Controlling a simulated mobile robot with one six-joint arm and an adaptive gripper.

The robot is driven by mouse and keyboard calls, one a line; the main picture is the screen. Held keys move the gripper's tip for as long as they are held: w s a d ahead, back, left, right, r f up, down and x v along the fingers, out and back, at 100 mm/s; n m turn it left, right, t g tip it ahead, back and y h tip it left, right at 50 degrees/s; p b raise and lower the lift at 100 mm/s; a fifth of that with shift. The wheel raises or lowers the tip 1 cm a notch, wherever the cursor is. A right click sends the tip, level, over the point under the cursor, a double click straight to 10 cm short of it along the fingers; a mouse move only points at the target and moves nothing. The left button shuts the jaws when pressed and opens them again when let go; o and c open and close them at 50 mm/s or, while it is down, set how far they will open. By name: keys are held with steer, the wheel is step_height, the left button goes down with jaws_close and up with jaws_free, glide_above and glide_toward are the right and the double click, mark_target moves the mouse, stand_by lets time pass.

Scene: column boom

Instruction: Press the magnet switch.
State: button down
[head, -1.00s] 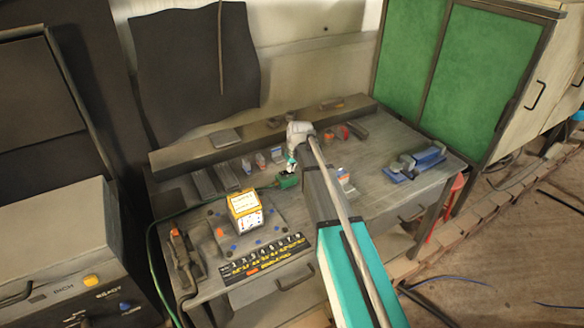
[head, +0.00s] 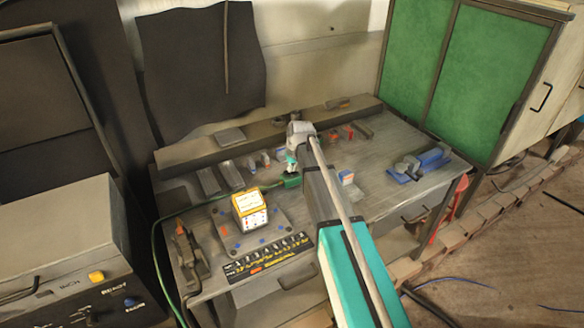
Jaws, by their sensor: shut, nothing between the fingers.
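A small green box (head: 292,180) with a green cable lies on the grey workbench (head: 385,150). It may be the magnet switch, but no label on it can be read. My gripper (head: 291,171) points down at the green box from above. It is shut and empty, its tip at the box's upper edge in the picture. I cannot tell whether it touches. Part of the box's right side is close behind my arm. A yellow and white box (head: 250,210) with small dark and red marks stands on a plate to the front left.
The green cable (head: 160,240) runs left over the bench edge. A numbered black strip (head: 268,256) lies at the front. A blue vise-like tool (head: 418,165) sits at the right. Small blocks (head: 266,159) stand behind the gripper. A raised ledge (head: 270,130) bounds the back.

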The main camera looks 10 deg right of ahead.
steer(key=shift+r, duration=0.2)
steer(key=r+p, duration=0.2)
steer(key=p, duration=0.1)
steer(key=r+p, duration=0.1)
steer(key=r, duration=0.1)
steer(key=shift+w+d+r, duration=0.1)
steer(key=shift+w+d, duration=0.1)
steer(key=shift+d, duration=0.2)
steer(key=s+d+r+p, duration=0.1)
steer(key=d+r+p, duration=0.2)
steer(key=r+p, duration=0.5)
steer(key=shift+s+d+r+p, duration=0.2)
steer(key=shift+s+d+p, duration=0.1)
steer(key=shift+d+p, duration=0.15)
steer(key=shift+s+a, duration=0.1)
steer(key=s+d+f+m+g+b, duration=0.1)
steer(key=s+f+m+b, duration=0.1)
steer(key=s, duration=1.1)
steer(key=s+d+f+m+g+h+b, duration=0.1)
steer(key=s+f+m+g+b, duration=0.1)
steer(key=s, duration=1.1)
steer(key=shift+s+f+b, duration=0.35)
steer(key=shift+f+b, duration=0.15)
steer(key=shift+f, duration=0.35)
steer(key=shift+a, duration=0.2)
